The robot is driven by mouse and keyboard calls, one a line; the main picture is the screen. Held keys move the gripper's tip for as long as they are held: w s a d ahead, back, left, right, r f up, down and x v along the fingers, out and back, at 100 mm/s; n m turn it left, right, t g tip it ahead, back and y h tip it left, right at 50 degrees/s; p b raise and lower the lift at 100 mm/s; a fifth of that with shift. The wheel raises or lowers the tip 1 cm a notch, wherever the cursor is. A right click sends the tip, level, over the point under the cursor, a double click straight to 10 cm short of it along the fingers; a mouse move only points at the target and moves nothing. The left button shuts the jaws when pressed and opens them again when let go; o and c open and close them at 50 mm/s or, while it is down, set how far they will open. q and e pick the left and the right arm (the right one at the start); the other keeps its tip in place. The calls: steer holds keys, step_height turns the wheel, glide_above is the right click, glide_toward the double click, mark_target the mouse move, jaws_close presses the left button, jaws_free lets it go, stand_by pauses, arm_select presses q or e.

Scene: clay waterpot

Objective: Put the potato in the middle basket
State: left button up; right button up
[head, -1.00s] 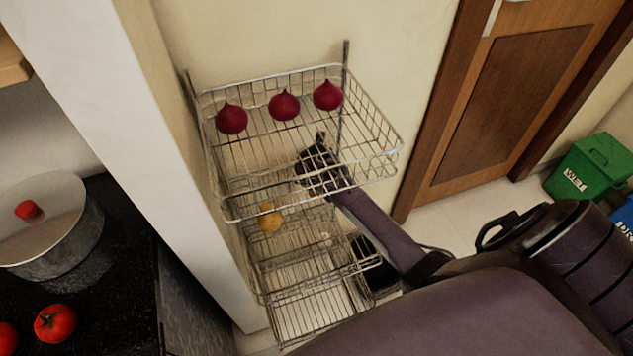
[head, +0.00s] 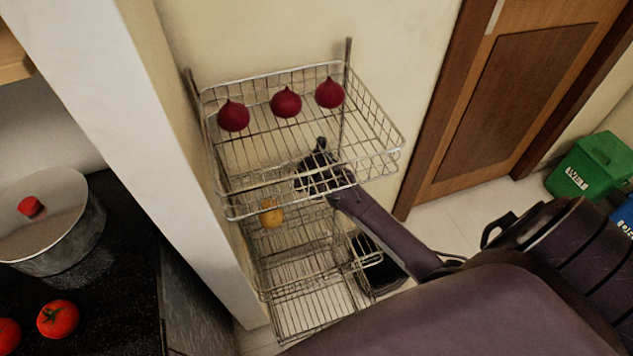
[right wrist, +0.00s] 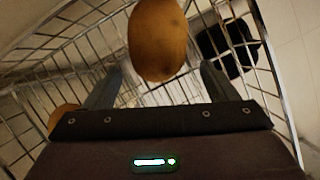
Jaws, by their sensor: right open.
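A brown potato (right wrist: 158,40) fills the upper middle of the right wrist view, just beyond and between the fingertips of my right gripper (right wrist: 160,74). The fingers are spread apart, with gaps beside the potato. A second round brown item (right wrist: 63,116) shows partly at the left, behind my gripper body. In the head view my right gripper (head: 318,172) is below the top basket (head: 389,150), seen through its wires. A yellow-brown potato-like item (head: 272,214) lies in the middle basket (head: 262,292), left of my gripper. My left gripper is out of view.
Several dark red onions (head: 285,102) sit in the top basket. The bottom basket (head: 310,312) looks empty. A dark bin (head: 375,265) stands on the floor beside the rack. A counter with tomatoes (head: 58,318) and a pot (head: 60,240) is at the left; a green bin (head: 590,165) is at the right.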

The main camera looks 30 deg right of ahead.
mark_target(317, 218)
steer(key=s+a, duration=0.1)
steer(key=s, duration=0.1)
steer(key=s+a, duration=0.4)
steer(key=s, duration=0.1)
stand_by(0.4)
